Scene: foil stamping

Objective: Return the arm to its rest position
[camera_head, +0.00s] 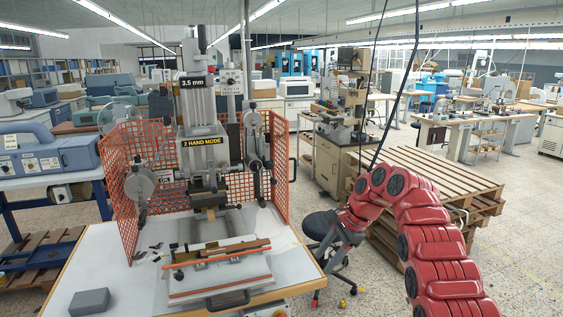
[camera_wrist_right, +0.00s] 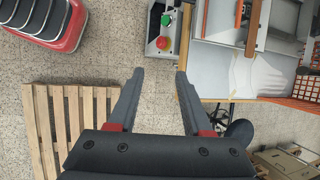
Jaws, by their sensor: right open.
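My right arm (camera_head: 435,235) is red and comes in from the lower right of the head view, bending over to the left. Its grey gripper (camera_head: 327,246) hangs beside the right edge of the stamping machine's table, apart from the machine. In the right wrist view the two dark fingers of the right gripper (camera_wrist_right: 159,76) are spread apart with nothing between them, above the floor. The stamping machine (camera_head: 203,130) stands upright on the white table (camera_head: 110,255). My left gripper is not in view.
An orange mesh guard (camera_head: 118,185) surrounds the machine's sides. A wooden pallet stack (camera_head: 430,168) stands behind my right arm. A black stool (camera_head: 318,224) is close to the gripper. A button box (camera_wrist_right: 164,28) with green and red buttons lies beyond the fingertips. A grey block (camera_head: 90,301) rests on the table.

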